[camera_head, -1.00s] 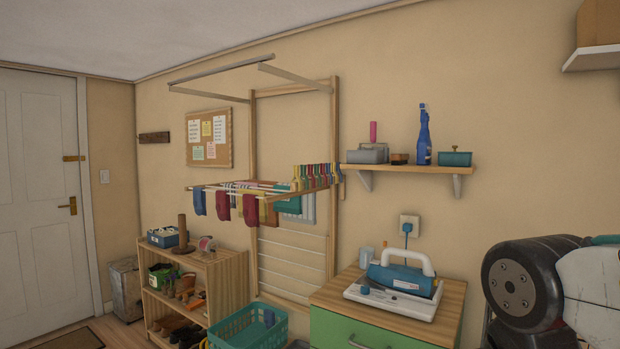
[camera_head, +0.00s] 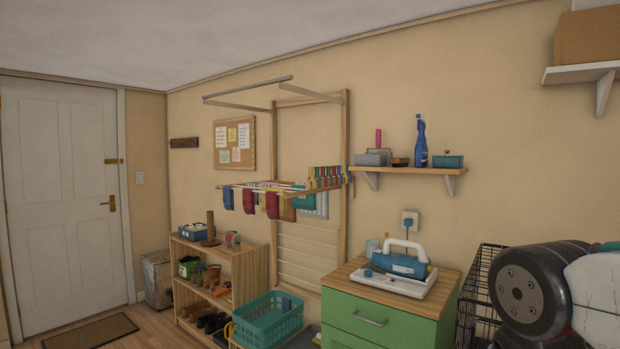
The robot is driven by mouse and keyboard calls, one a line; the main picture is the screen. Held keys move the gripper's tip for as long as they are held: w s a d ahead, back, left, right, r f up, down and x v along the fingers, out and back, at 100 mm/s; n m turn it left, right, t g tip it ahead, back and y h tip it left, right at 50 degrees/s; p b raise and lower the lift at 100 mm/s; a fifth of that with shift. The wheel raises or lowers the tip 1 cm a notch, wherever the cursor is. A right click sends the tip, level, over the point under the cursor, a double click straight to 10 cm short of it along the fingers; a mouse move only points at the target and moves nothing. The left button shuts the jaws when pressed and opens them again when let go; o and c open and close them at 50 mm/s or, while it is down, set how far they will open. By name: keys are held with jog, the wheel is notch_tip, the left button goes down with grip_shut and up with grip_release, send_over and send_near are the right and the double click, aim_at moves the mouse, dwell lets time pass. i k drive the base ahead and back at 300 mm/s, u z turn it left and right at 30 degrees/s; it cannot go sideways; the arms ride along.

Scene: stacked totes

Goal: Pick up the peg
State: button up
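Several coloured clothes pegs (camera_head: 325,177) stand in a row along the right end of the wall drying rack (camera_head: 238,187). They look red, green, yellow and blue. They are small and close together, so I cannot tell which one is the task's peg. Socks and cloths hang from the rack just below and to the left of them. My gripper is not in view; only a dark and white part of my own arm shows at the lower right, well away from the pegs.
A green drawer cabinet (camera_head: 385,322) with an iron (camera_head: 400,262) on top stands below and right of the rack. A teal basket (camera_head: 268,322) and a wooden shoe shelf (camera_head: 250,265) stand below it. A black wire crate (camera_head: 478,300) is beside the cabinet. A wall shelf (camera_head: 405,168) is right of the pegs.

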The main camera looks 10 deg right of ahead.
aim_at(323, 168)
jog(key=u, duration=0.65)
jog(key=i, duration=0.85)
jog(key=u, duration=0.55)
jog(key=i, duration=0.8)
jog(key=z, duration=0.4)
jog(key=i, duration=0.65)
jog(key=z, duration=0.65)
